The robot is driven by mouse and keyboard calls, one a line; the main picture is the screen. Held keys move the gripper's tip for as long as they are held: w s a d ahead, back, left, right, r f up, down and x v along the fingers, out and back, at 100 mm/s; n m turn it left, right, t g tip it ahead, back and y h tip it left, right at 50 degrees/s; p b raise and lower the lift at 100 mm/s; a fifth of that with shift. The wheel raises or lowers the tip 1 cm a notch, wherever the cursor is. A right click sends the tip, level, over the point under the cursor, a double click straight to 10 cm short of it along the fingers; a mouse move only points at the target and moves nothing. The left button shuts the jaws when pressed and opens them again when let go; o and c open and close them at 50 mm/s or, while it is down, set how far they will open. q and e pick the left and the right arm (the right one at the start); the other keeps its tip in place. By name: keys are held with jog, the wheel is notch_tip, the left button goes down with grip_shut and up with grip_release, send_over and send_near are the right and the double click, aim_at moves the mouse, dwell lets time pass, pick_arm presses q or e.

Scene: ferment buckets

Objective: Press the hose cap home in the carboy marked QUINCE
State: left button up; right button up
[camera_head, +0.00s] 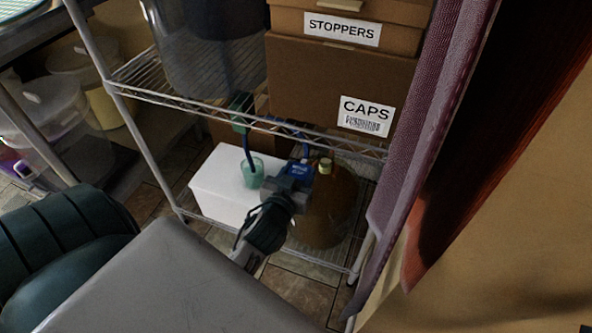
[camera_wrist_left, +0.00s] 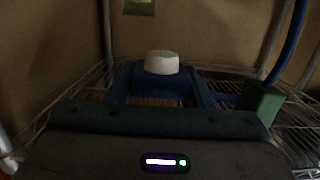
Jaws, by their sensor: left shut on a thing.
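My left gripper (camera_head: 300,176) reaches into the wire rack's lower level and is shut on a blue piece (camera_head: 300,168), taken as the hose cap. In the left wrist view the blue piece (camera_wrist_left: 160,86) sits between the fingers, with a pale round knob (camera_wrist_left: 161,62) at its top; I cannot tell whether the knob belongs to it. A brown carboy (camera_head: 328,215) stands just right of the gripper, a pale cap or neck (camera_head: 325,166) on top. The gripper partly hides it. No QUINCE marking is readable. My right gripper is not in view.
A white box (camera_head: 215,190) and a green cup (camera_head: 252,174) with a dark blue hose are left of the gripper. Boxes marked CAPS (camera_head: 310,90) and STOPPERS (camera_head: 290,22) sit on the wire shelf (camera_head: 130,90) above. A purple curtain (camera_head: 435,120) hangs close on the right.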

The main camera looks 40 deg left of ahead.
aim_at(326, 156)
pick_arm(q)
jog(key=w+f, duration=0.1)
jog(key=w, duration=0.5)
jog(key=shift+w+d, duration=0.15)
jog(key=shift+w, duration=0.1)
dwell(1.3)
jog(key=shift+w+d+f+b, duration=0.1)
jog(key=shift+w+f+b, duration=0.15)
jog(key=shift+w, duration=1)
jog(key=shift+w+f+b, duration=0.1)
jog(key=shift+w+f, duration=0.2)
jog(key=shift+w, duration=0.95)
jog(key=shift+w+f, duration=0.15)
jog(key=shift+w, duration=0.15)
jog(key=shift+w, duration=0.25)
jog(key=shift+f+b, duration=0.3)
dwell(0.3)
jog(key=shift+f, duration=0.3)
jog(key=shift+f+b, duration=0.4)
jog(key=shift+b, duration=0.1)
dwell(1.4)
